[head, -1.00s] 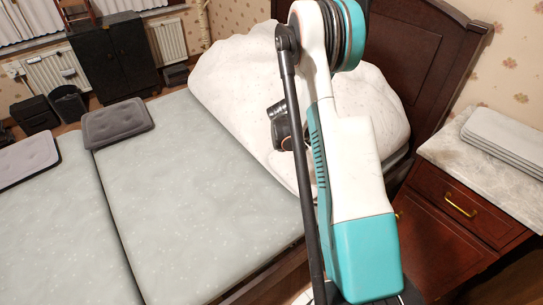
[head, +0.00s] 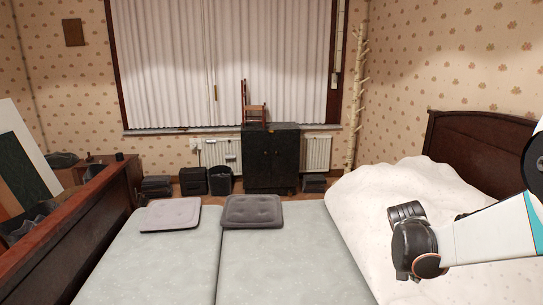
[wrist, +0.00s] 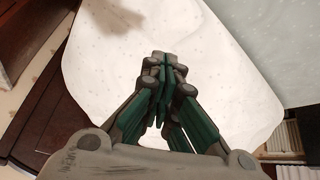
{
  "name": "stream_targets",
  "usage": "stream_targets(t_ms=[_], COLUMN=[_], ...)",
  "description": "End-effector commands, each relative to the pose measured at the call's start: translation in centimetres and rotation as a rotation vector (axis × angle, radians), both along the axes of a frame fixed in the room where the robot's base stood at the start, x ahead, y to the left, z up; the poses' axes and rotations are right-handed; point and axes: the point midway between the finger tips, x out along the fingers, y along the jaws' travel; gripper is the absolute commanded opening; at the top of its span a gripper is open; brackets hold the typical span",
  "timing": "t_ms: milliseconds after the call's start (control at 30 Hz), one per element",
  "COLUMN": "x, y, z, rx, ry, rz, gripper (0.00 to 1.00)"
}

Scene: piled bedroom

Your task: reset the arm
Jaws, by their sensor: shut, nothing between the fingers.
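My gripper (wrist: 165,75) shows in the wrist view with its grey and green fingers together and nothing between them. It points toward the white bedding (wrist: 95,75), and a shadow falls on the cloth at the upper left. In the head view my white and teal arm reaches in from the right edge, and its dark wrist end is over the white bedding (head: 375,205). The fingertips are hard to make out in the head view. I cannot tell how far the gripper is above the bedding.
The bed has pale green mattresses (head: 285,260) with two grey cushions (head: 252,210) (head: 170,214). A dark wooden headboard (head: 475,150) stands at right, a wooden footboard (head: 85,235) at left. A black cabinet (head: 271,160) holding a small chair (head: 254,108) stands below the curtained window.

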Motion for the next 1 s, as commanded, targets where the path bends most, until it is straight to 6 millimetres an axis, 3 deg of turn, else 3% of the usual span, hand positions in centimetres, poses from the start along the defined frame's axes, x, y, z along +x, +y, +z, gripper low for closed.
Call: stream_targets(t_ms=[200,400,800,1000], x=[-3.5,-7.4,-15.8,-18.6], y=[5.6,10.1,17.9,21.6], z=[4.7,7.7,10.4,10.7], rx=[0.006,0.006,0.011,0.014], ry=[0.024,0.043,0.022,-0.062], rz=[0.186,0.357,0.723,0.913], gripper=[0.00,0.00,0.00,0.00])
